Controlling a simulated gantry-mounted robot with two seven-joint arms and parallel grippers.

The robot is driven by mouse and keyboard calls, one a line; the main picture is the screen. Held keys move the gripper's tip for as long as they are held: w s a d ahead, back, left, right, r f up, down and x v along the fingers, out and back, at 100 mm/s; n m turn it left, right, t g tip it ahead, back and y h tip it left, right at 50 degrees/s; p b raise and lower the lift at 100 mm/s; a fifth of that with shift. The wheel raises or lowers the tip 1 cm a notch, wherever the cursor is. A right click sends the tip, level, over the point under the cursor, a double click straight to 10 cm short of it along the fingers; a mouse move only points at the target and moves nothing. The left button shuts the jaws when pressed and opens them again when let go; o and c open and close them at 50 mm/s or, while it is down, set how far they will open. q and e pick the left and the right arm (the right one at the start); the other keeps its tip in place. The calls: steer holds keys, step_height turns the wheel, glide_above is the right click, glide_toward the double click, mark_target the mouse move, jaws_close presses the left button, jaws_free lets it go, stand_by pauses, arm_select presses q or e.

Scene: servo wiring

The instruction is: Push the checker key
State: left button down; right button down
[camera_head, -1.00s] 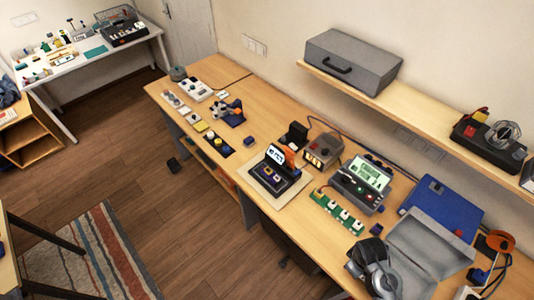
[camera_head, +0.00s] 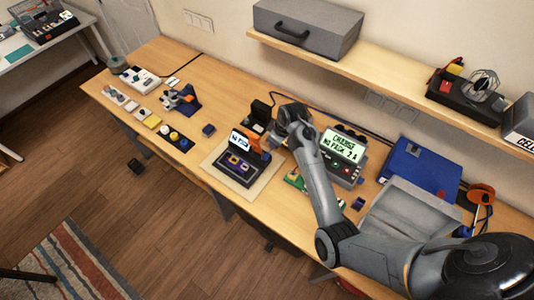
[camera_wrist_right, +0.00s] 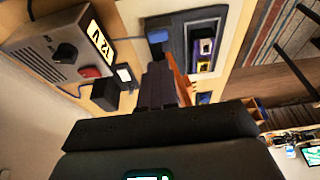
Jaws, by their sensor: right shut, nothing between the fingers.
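A dark device (camera_head: 238,174) with a tilted lit screen (camera_head: 241,141) and an orange part at its right side stands on a pale mat. It may be the checker; I cannot make out its key. In the wrist view, this device (camera_wrist_right: 205,70) shows purple and yellow blocks in its recess, with an orange panel (camera_wrist_right: 181,80) along its near side. My right gripper (camera_head: 270,138) is shut and empty, close to the orange part; I cannot tell whether they touch. Its dark fingers (camera_wrist_right: 163,85) also show in the wrist view. My left gripper is out of view.
A grey box (camera_wrist_right: 58,50) with a knob, red button and lit display is beside the right gripper. A screened unit (camera_head: 342,152) stands right of my forearm, which partly covers a green board (camera_head: 293,179). A shelf (camera_head: 370,80) runs above the back.

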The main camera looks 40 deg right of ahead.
mark_target(266, 157)
steer(key=shift+f, duration=0.15)
steer(key=x, duration=0.9)
steer(key=shift+a+f, duration=0.1)
steer(key=shift+f, duration=0.3)
